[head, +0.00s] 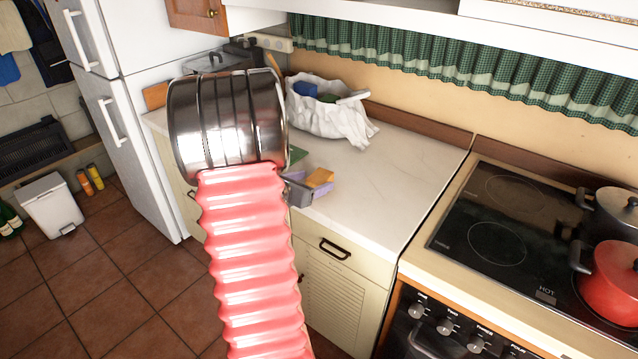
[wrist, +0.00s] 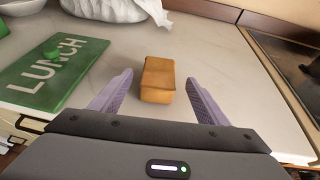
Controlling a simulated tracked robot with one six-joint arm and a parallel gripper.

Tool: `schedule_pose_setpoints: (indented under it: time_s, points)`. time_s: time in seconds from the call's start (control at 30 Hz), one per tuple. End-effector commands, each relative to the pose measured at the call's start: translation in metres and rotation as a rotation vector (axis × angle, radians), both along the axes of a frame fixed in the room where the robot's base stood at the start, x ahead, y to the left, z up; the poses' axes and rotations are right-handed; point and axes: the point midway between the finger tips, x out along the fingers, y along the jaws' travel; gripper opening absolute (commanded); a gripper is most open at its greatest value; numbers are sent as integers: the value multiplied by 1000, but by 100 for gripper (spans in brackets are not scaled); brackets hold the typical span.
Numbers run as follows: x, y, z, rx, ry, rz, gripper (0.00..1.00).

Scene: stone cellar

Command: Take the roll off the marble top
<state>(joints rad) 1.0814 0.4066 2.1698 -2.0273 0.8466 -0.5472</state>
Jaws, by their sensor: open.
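The roll (wrist: 157,79) is a small golden-brown block on the pale marble top (wrist: 205,50). In the wrist view it stands between the two purple fingers of my gripper (wrist: 159,84), with a gap on each side. My gripper is open and holds nothing. In the head view the roll (head: 320,178) shows as an orange-brown patch beside my gripper (head: 308,188), near the front edge of the marble top (head: 400,180). My own arm hides part of the counter there.
A green board marked LUNCH (wrist: 50,72) lies left of the roll. A white bag (head: 335,115) stands at the back. A hob (head: 500,220) with a black pot (head: 612,212) and a red pot (head: 610,283) is on the right. The marble right of the roll is clear.

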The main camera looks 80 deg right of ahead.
Motion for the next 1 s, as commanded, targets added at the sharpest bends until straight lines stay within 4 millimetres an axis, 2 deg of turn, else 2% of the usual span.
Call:
schedule_pose_setpoints:
  time_s: [0.5,1.0]
  points:
    - [-11,-43,-22,1,0,-1,69]
    - [-11,-44,-22,0,0,1,69]
